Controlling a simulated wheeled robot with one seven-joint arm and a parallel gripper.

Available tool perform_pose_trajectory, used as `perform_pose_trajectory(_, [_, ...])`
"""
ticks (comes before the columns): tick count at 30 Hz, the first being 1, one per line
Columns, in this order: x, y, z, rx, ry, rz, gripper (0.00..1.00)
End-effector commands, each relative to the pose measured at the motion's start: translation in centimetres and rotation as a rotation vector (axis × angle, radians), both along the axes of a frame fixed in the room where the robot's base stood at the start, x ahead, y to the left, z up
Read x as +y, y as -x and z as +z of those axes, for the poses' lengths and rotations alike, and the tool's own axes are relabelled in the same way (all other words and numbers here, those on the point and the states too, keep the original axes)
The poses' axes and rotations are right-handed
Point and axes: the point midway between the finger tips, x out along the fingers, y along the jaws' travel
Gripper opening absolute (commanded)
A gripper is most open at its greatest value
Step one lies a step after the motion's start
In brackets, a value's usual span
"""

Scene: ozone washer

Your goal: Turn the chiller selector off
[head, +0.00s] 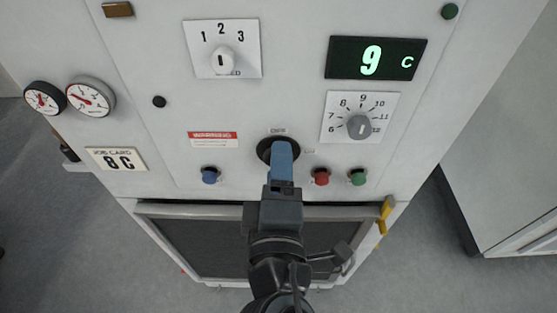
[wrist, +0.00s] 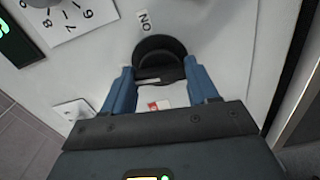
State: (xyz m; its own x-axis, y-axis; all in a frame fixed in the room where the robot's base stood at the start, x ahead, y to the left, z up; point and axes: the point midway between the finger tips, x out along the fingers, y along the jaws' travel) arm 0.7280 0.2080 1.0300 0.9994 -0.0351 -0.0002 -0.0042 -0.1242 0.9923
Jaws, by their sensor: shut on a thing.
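The chiller selector appears to be the round black knob (head: 264,150) low in the middle of the white panel. It also shows in the wrist view (wrist: 158,50), with a raised grip and a pale mark. An OFF label (head: 278,130) is above it in the head view. An ON label (wrist: 145,22) is beside the knob in the wrist view. My gripper (head: 284,145) reaches the knob, its blue fingers (wrist: 160,78) on either side of the grip, shut on it. The fingers cover much of the knob in the head view, and I cannot tell its exact setting.
A blue button (head: 209,175) is to the left, and red (head: 321,177) and green (head: 358,177) buttons are close on the right. A grey temperature dial (head: 360,126) is up right, below a display (head: 375,58) reading 9 C. A dark-windowed door (head: 170,235) is below.

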Motion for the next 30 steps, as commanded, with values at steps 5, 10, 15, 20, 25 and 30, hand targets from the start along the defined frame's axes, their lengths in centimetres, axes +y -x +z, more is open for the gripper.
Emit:
perform_pose_trajectory(5, [0.13,0.01,0.24,0.001,0.080,0.004,0.28])
perform_pose_trajectory(10, [0.17,0.00,0.13,0.003,0.123,0.005,0.28])
perform_pose_trajectory(15, [0.18,0.00,0.07,0.002,0.139,0.005,0.28])
perform_pose_trajectory(20, [0.19,0.01,0.04,0.002,0.141,0.005,0.28])
perform_pose_trajectory(25, [0.20,0.01,0.04,0.002,0.141,0.005,0.28])
perform_pose_trajectory(30, [0.15,0.01,0.02,0.003,0.140,0.004,0.73])
